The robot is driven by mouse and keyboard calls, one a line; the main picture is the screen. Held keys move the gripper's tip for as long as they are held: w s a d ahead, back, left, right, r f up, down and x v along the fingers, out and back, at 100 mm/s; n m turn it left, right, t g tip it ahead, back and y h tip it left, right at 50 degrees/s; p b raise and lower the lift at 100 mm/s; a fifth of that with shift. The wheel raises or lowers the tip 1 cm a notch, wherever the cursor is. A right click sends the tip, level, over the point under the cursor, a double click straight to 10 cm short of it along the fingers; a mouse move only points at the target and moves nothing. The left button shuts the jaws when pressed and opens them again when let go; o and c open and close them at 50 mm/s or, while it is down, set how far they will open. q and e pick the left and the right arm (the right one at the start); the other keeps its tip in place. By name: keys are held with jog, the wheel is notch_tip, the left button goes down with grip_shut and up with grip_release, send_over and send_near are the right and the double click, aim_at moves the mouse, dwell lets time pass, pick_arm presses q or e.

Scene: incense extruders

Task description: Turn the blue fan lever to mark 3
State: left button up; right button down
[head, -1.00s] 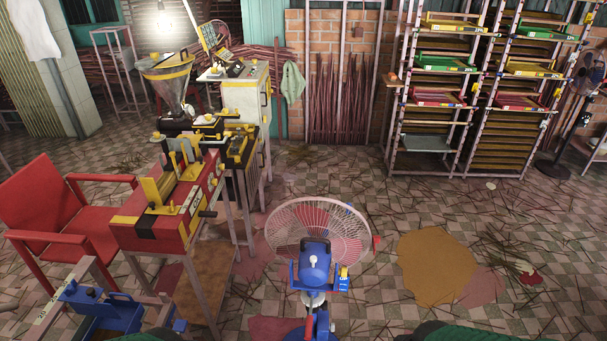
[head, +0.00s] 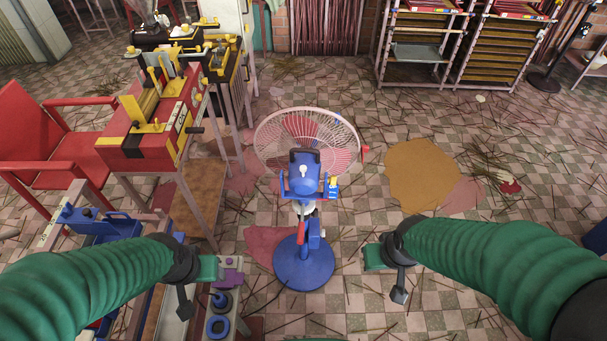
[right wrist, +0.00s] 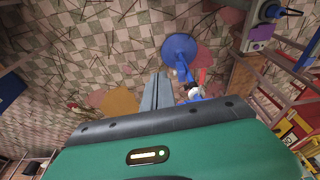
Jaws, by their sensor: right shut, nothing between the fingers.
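The blue fan (head: 305,255) stands on the floor ahead of me, with a round blue base and a white wire cage. A small blue and yellow control part (head: 332,187) sits on the right side of its motor housing; the lever and its marks are too small to read. My right gripper (head: 399,296) is shut and empty, to the right of the fan and apart from it. In the right wrist view its fingers (right wrist: 156,92) are together, near the fan's blue base (right wrist: 180,47). My left gripper (head: 186,308) hangs to the left of the fan, and its jaws are unclear.
A red and yellow extruder (head: 160,120) on a stand and a red chair (head: 50,140) are at the left. A low bench with purple and blue parts (head: 218,327) lies beside my left gripper. Racks (head: 420,55) stand at the back. Open floor lies right of the fan.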

aim_at(302, 237)
dwell(0.4)
